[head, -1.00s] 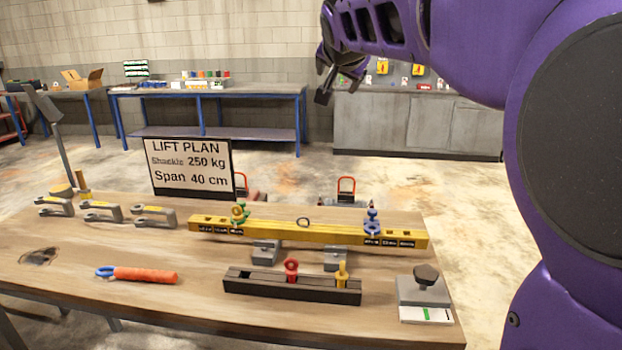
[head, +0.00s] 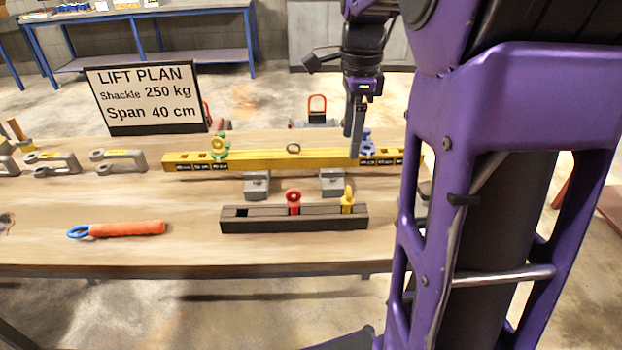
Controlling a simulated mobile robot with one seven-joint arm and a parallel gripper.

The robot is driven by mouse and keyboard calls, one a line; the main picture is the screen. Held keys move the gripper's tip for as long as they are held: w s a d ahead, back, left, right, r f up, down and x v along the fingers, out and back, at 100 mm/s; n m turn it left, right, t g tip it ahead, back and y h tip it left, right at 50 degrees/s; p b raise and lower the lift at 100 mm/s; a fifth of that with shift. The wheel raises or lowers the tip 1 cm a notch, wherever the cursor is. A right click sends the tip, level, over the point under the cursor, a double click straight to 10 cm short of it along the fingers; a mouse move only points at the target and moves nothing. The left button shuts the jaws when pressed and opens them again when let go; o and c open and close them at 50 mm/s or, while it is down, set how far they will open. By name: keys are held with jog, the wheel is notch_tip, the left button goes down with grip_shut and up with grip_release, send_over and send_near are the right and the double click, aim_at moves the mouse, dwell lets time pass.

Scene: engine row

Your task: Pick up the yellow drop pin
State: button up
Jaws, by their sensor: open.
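The yellow drop pin (head: 347,200) stands upright in the right end of a dark slotted rack (head: 262,224) on the wooden table. A red pin (head: 294,202) stands in the same rack, to its left. The rack's left slot is empty. My gripper (head: 356,150) points down above the table, in front of the right part of the yellow beam in the picture. It is open, empty and apart from the yellow pin, which shows below it. Its fingers are seen nearly edge-on and partly cover the blue pin (head: 368,142) on the beam.
The yellow beam (head: 265,160) rests on grey blocks behind the rack, with a green-and-yellow pin (head: 218,146) on its left part. A lift plan sign (head: 146,98), grey shackles (head: 118,160) and an orange-handled tool (head: 127,229) are to the left. The table front is clear.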

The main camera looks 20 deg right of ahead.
jog(key=b, duration=0.2)
send_near(348, 198)
jog(key=f, duration=0.3)
jog(key=w+f, duration=0.1)
jog(key=f, duration=0.2)
jog(key=shift+w+f, duration=0.2)
jog(key=shift+w, duration=0.05)
jog(key=shift+w+d+f+b, duration=0.1)
jog(key=shift+f+b, duration=0.25)
jog(key=shift+f, duration=1)
jog(key=shift+d+f+b, duration=0.1)
jog(key=shift+f+b, duration=0.2)
jog(key=shift+f, duration=1.05)
grip_shut()
